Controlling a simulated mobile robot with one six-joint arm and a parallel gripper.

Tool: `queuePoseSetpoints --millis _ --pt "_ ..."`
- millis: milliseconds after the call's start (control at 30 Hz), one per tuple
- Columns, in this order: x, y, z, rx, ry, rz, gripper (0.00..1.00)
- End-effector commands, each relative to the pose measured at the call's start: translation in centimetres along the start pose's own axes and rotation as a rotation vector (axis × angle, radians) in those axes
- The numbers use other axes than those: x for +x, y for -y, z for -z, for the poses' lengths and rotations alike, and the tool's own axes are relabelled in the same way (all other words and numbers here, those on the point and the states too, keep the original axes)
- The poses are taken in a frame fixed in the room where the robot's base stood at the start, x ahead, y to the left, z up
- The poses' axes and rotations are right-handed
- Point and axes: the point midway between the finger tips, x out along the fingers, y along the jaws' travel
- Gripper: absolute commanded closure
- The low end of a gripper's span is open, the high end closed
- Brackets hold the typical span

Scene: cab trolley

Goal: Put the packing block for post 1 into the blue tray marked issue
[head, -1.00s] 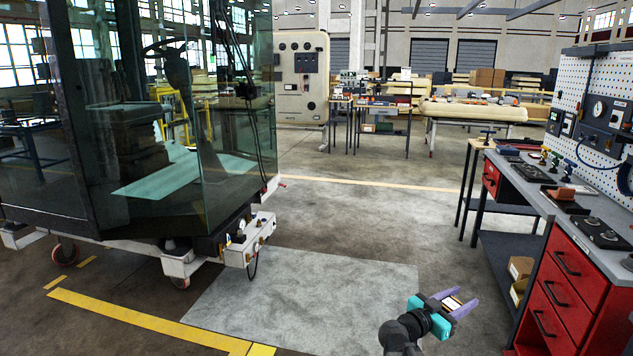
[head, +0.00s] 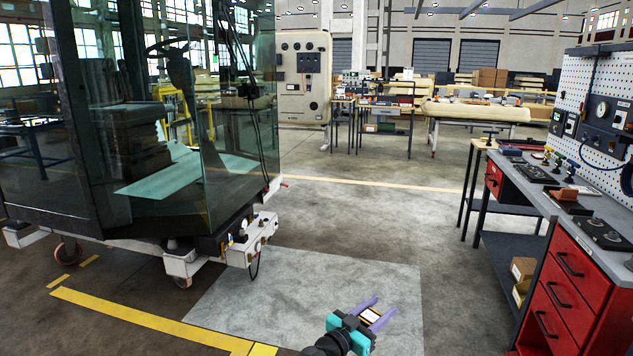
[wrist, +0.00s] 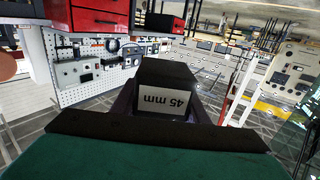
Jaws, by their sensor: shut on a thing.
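My gripper (head: 380,309), with purple fingers and a teal body, is at the bottom of the head view, above the grey floor panel. It is shut on a dark block (wrist: 166,72) with a white label. In the wrist view the label reads "45 mm", upside down. In the head view the block (head: 371,315) is a small pale and brown patch between the fingers. I see no mark for post 1 on it. I cannot make out a blue tray marked issue in either view.
A grey-topped bench (head: 530,185) with red drawers and several tools stands at the right, under a pegboard (head: 597,100). A glazed cab (head: 140,130) on a wheeled trolley stands at the left. Tables stand at the back. The floor between is clear.

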Motion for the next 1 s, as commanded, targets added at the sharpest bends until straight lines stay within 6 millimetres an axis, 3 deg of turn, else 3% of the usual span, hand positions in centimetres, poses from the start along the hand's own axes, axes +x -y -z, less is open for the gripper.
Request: queuePoseSetpoints --millis 167,400,1000 --pt "-2.3 -0.1 -0.1 0.0 -0.001 -0.008 0.85" --pt "-2.2 -2.2 0.3 0.001 0.0 -0.08 0.85" --pt "-2.2 -2.3 0.4 0.0 0.0 -0.085 0.85"
